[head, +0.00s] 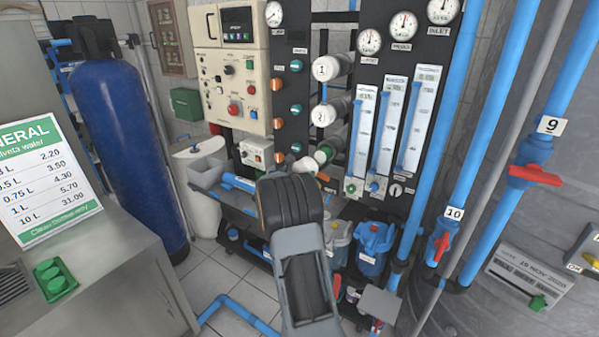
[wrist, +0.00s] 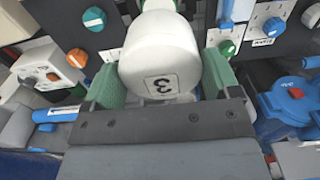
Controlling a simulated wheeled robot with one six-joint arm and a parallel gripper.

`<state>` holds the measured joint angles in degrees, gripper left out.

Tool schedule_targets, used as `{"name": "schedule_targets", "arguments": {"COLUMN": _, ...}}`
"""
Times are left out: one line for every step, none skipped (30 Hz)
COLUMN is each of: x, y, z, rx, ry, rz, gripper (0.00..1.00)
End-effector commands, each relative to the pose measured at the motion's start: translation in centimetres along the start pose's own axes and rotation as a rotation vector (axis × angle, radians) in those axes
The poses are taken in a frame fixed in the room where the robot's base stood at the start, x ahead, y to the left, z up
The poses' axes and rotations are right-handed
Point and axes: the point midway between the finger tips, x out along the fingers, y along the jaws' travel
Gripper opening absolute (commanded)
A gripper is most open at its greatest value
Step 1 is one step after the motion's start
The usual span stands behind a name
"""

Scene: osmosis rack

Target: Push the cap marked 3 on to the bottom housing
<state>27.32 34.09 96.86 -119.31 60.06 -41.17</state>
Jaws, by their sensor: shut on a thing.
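The white cap marked 3 (wrist: 160,50) sits between the two green fingers of my gripper (wrist: 161,78) in the wrist view. My gripper is shut on its sides, and the number is upside down in that picture. In the head view a small part of the cap (head: 304,164) shows beyond my dark wrist, which hides most of the gripper. The bottom housing (head: 334,145) is a white cylinder with a green end, just beyond the cap and a little up and right. Whether cap and housing touch cannot be told.
The housings marked 1 (head: 328,68) and 2 (head: 328,112) are above. A black panel with flow meters (head: 386,130) stands to the right. A panel with orange and green knobs (head: 290,90) is to the left.

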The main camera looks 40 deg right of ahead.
Motion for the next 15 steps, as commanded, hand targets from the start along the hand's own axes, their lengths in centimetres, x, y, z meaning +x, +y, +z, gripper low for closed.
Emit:
{"name": "schedule_targets", "arguments": {"x": 0.3, "y": 0.0, "z": 0.2, "rx": 0.0, "ry": -0.004, "rz": 0.002, "gripper": 0.58}}
{"name": "schedule_targets", "arguments": {"x": 0.5, "y": 0.0, "z": 0.3, "rx": 0.0, "ry": -0.006, "rz": 0.004, "gripper": 0.58}}
{"name": "schedule_targets", "arguments": {"x": 0.8, "y": 0.0, "z": 0.4, "rx": 0.0, "ry": -0.008, "rz": 0.005, "gripper": 0.58}}
{"name": "schedule_targets", "arguments": {"x": 1.0, "y": 0.1, "z": 0.4, "rx": 0.0, "ry": -0.009, "rz": 0.006, "gripper": 0.58}}
{"name": "schedule_targets", "arguments": {"x": 1.2, "y": 0.1, "z": 0.4, "rx": 0.0, "ry": -0.009, "rz": 0.006, "gripper": 0.58}}
{"name": "schedule_targets", "arguments": {"x": 1.5, "y": 0.0, "z": 0.4, "rx": -0.001, "ry": -0.008, "rz": 0.006, "gripper": 0.58}}
{"name": "schedule_targets", "arguments": {"x": 1.8, "y": 0.0, "z": 0.4, "rx": 0.0, "ry": -0.008, "rz": 0.005, "gripper": 0.58}}
{"name": "schedule_targets", "arguments": {"x": 2.1, "y": 0.0, "z": 0.4, "rx": 0.0, "ry": -0.008, "rz": 0.004, "gripper": 0.58}}
{"name": "schedule_targets", "arguments": {"x": 2.5, "y": 0.0, "z": 0.4, "rx": 0.0, "ry": -0.008, "rz": 0.004, "gripper": 0.58}}
{"name": "schedule_targets", "arguments": {"x": 2.8, "y": 0.0, "z": 0.4, "rx": 0.0, "ry": -0.008, "rz": 0.004, "gripper": 0.58}}
{"name": "schedule_targets", "arguments": {"x": 3.0, "y": 0.0, "z": 0.4, "rx": 0.0, "ry": -0.008, "rz": 0.004, "gripper": 0.58}}
{"name": "schedule_targets", "arguments": {"x": 3.4, "y": 0.0, "z": 0.4, "rx": 0.0, "ry": -0.007, "rz": 0.004, "gripper": 0.58}}
{"name": "schedule_targets", "arguments": {"x": 3.7, "y": 0.0, "z": 0.4, "rx": 0.0, "ry": -0.007, "rz": 0.004, "gripper": 0.58}}
{"name": "schedule_targets", "arguments": {"x": 4.0, "y": 0.0, "z": 0.5, "rx": 0.0, "ry": -0.008, "rz": 0.004, "gripper": 0.58}}
{"name": "schedule_targets", "arguments": {"x": 4.3, "y": 0.0, "z": 0.4, "rx": -0.001, "ry": -0.008, "rz": 0.004, "gripper": 0.58}}
